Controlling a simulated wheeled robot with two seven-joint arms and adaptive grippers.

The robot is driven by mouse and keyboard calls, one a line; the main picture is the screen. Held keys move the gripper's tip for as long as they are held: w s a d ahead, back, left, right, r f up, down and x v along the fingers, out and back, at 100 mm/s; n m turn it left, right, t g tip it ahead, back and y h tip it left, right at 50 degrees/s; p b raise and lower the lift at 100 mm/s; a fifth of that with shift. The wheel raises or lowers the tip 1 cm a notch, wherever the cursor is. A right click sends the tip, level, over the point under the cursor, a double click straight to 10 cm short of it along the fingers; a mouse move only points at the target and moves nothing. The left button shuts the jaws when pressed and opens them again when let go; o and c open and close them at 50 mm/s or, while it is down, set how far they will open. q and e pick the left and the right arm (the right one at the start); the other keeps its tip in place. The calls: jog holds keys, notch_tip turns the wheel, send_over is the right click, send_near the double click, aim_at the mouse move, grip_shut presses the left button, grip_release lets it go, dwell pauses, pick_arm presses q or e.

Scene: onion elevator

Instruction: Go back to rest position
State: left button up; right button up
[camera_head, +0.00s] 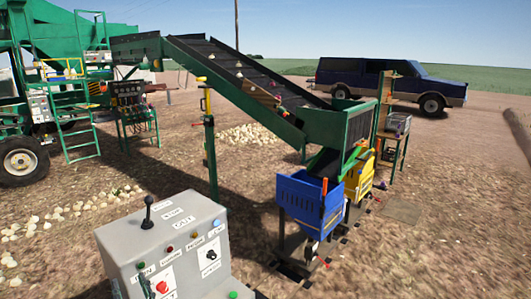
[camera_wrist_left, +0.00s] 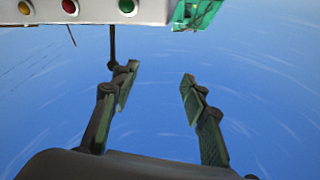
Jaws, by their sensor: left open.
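My left gripper (camera_wrist_left: 157,92) shows in the left wrist view with its two fingers spread apart. Nothing is between them, and blue sky shows through the gap. In the head view I cannot clearly make out this gripper. The grey control box (camera_head: 178,236) stands at the front left in the head view, with a black joystick (camera_head: 148,212), labelled buttons and knobs. The box's edge, with coloured lights (camera_wrist_left: 70,7), shows at the top of the left wrist view. My right gripper is in neither view.
A conveyor (camera_head: 235,72) slopes down to a green hopper (camera_head: 335,128). A blue crate (camera_head: 308,204) and a yellow crate (camera_head: 359,182) stand below it. Onions (camera_head: 60,217) lie on the ground at left.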

pick_arm(q)
jog(key=s+a+f+g+h, duration=0.2)
jog(key=s+f, duration=0.2)
jog(key=f, duration=0.6)
jog(key=s+a+f+m+g+h, duration=0.1)
jog(key=s+a+f+g+h, duration=0.2)
jog(key=f, duration=0.6)
jog(key=s+a+f+g+h, duration=0.15)
jog(key=s+f, duration=0.35)
jog(key=f, duration=0.5)
jog(key=s+d+f+m+g+h, duration=0.2)
jog(key=s+d+f+g+h, duration=0.1)
jog(key=s+f, duration=0.6)
jog(key=s+d+f+m+g+h, duration=0.2)
jog(key=s+d+f+g, duration=0.2)
jog(key=s+f, duration=0.55)
jog(key=s+d+f+g+h, duration=0.1)
jog(key=s+f, duration=0.2)
jog(key=f, duration=1.1)
jog(key=s+d+f+g, duration=0.1)
jog(key=s+f, duration=0.2)
jog(key=f, duration=1)
jog(key=s+f+m, duration=0.1)
jog(key=s+f, duration=1.6)
jog(key=s, duration=0.2)
jog(key=shift+s+a+f+g, duration=0.15)
jog(key=shift+a+g, duration=0.1)
jog(key=shift+g, duration=0.1)
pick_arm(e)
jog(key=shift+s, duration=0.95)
